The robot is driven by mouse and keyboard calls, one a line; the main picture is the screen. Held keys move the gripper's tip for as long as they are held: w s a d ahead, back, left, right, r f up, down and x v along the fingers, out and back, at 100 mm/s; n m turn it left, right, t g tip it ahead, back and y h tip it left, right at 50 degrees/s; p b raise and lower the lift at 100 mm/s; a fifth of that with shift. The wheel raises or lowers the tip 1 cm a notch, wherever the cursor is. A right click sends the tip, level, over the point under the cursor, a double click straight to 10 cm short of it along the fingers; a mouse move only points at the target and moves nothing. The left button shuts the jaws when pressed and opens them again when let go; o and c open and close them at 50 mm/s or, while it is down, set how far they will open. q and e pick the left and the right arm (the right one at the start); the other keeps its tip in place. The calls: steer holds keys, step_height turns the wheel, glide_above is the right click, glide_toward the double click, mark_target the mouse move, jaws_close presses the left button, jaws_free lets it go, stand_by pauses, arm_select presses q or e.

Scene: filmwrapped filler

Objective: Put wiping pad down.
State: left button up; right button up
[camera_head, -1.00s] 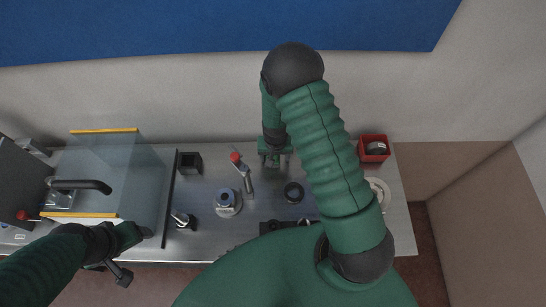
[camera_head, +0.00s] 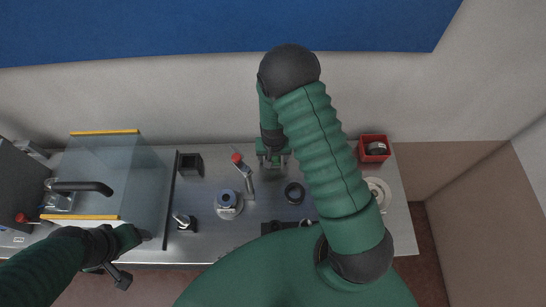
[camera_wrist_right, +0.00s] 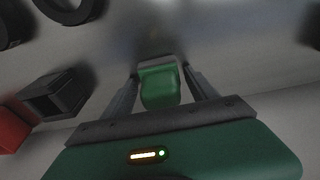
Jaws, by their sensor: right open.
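A green block with a pale grey edge, apparently the wiping pad (camera_wrist_right: 160,84), sits between the two fingers of my right gripper (camera_wrist_right: 161,88) in the right wrist view. The fingers stand open, with gaps beside the block. The grey bench top is just beyond it; I cannot tell whether the pad touches it. In the head view my right gripper (camera_head: 272,160) points down at the back of the bench, near the wall; the pad is not clear there. My left gripper (camera_head: 130,256) hangs over the bench's front left; its jaws cannot be made out.
A red-tipped stand (camera_head: 244,171) and a round device (camera_head: 228,205) are left of my right gripper. A black ring (camera_head: 294,193) lies in front of it. A red bin (camera_head: 374,148) is at the right. A black open box (camera_wrist_right: 58,94) shows in the wrist view. A clear enclosure (camera_head: 110,180) stands left.

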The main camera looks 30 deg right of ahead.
steer(key=shift+s+f, duration=0.2)
steer(key=shift+r, duration=0.1)
steer(key=shift+r, duration=0.25)
step_height(320, 180, up, 6)
steer(key=shift+w+a+f+b, duration=0.1)
steer(key=shift+f+b, duration=0.05)
steer(key=shift+b, duration=0.15)
steer(key=r, duration=0.4)
steer(key=s+r, duration=0.1)
steer(key=r, duration=0.1)
steer(key=shift+a, duration=0.3)
steer(key=shift+w+d, duration=0.1)
steer(key=shift+d, duration=0.1)
